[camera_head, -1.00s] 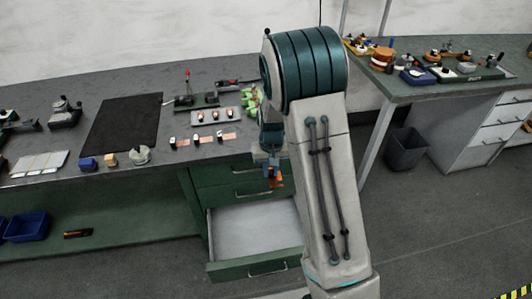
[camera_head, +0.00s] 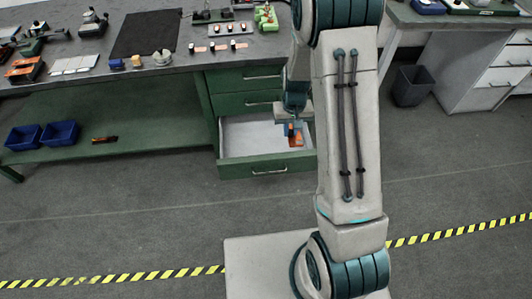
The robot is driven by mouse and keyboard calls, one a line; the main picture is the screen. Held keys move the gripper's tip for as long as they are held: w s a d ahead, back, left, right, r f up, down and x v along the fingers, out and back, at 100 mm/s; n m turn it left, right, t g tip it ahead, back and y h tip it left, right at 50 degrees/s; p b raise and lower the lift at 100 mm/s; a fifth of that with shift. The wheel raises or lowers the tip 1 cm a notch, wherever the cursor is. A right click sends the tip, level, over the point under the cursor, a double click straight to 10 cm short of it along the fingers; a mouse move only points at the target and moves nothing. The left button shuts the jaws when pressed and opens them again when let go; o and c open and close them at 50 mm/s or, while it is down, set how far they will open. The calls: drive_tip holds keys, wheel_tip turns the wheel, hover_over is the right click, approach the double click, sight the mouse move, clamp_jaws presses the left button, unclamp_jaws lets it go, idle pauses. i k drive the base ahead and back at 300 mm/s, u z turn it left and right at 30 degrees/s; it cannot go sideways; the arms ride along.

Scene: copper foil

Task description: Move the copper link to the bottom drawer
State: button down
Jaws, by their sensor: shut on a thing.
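The bottom drawer (camera_head: 245,136) of the green cabinet is pulled open, with a pale, bare inside. My gripper (camera_head: 293,131) is over the right part of this drawer, pointing down. It is shut on the copper link (camera_head: 297,140), a small orange-copper piece that shows just below the fingers. I cannot tell whether the link touches the drawer floor. My arm hides the right end of the drawer.
The drawers above (camera_head: 245,103) are shut. The bench top holds a black mat (camera_head: 146,35), a tray with small parts (camera_head: 227,29) and several copper pieces. Blue bins (camera_head: 60,133) sit on the lower shelf. A dark waste bin (camera_head: 413,86) stands at right.

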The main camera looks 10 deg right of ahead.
sight(270, 145)
drive_tip(key=k, duration=0.5)
drive_tip(key=z, duration=0.8)
drive_tip(key=i, duration=1.3)
drive_tip(key=u, duration=0.85)
